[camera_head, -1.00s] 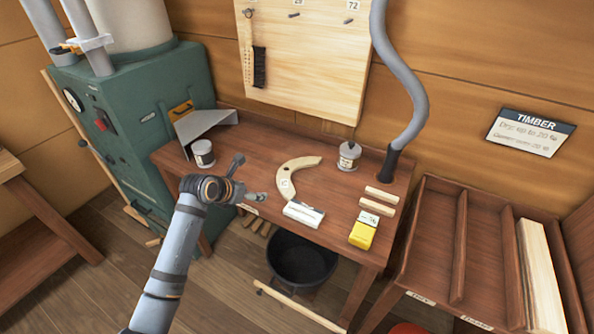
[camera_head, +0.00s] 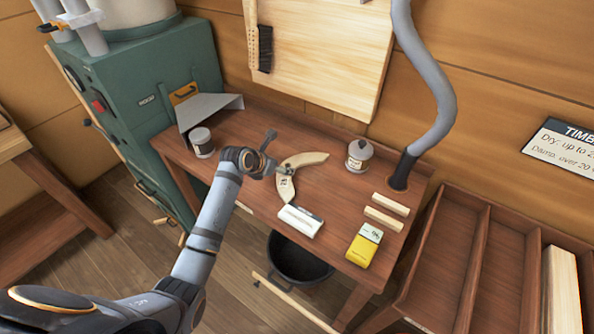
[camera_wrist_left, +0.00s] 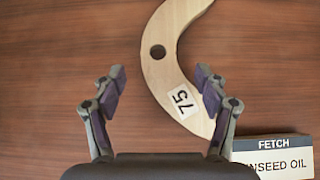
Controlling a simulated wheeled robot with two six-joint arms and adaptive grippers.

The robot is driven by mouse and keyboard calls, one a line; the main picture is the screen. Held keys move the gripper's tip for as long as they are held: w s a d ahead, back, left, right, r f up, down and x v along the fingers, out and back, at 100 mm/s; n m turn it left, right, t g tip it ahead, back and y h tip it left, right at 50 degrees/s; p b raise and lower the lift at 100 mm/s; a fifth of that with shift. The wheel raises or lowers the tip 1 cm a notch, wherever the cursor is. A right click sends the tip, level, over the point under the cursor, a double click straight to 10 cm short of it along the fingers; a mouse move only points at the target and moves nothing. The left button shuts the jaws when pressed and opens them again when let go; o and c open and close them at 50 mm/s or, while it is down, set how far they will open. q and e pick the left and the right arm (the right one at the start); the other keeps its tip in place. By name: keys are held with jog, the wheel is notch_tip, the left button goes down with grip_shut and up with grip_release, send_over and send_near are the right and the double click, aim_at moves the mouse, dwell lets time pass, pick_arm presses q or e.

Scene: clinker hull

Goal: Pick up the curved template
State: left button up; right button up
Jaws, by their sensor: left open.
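The curved template (camera_head: 304,159) is a pale wooden crescent lying flat on the bench. In the left wrist view the template (camera_wrist_left: 166,72) shows a round hole and a label reading 75. My left gripper (camera_head: 281,154) is open and empty at the template's left side. In the left wrist view the gripper (camera_wrist_left: 160,80) has its right finger overlapping the template's lower right edge and its left finger over bare wood. I cannot tell how far above the bench the fingers are. My right gripper is out of view.
The bench (camera_head: 240,135) also holds a white FETCH card or box (camera_head: 301,221) just in front of the template, a tin (camera_head: 201,142), a lidded pot (camera_head: 359,155), wooden strips (camera_head: 384,218) and a yellow pack (camera_head: 363,247). A grey hose (camera_head: 440,95) stands at the right back.

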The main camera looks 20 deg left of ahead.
aim_at(290, 166)
pick_arm(q)
jog(key=shift+w+f, duration=0.2)
jog(key=shift+w, duration=0.1)
jog(key=x, duration=0.4)
jog(key=shift+w+r, duration=0.1)
jog(key=shift+w+d, duration=0.1)
jog(key=shift+w, duration=0.1)
jog(key=shift+s, duration=0.1)
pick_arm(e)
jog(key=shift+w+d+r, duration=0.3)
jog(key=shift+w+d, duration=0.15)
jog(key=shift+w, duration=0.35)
pick_arm(q)
jog(key=shift+c, duration=0.9)
jog(key=c, duration=1.2)
jog(key=shift+o, duration=0.2)
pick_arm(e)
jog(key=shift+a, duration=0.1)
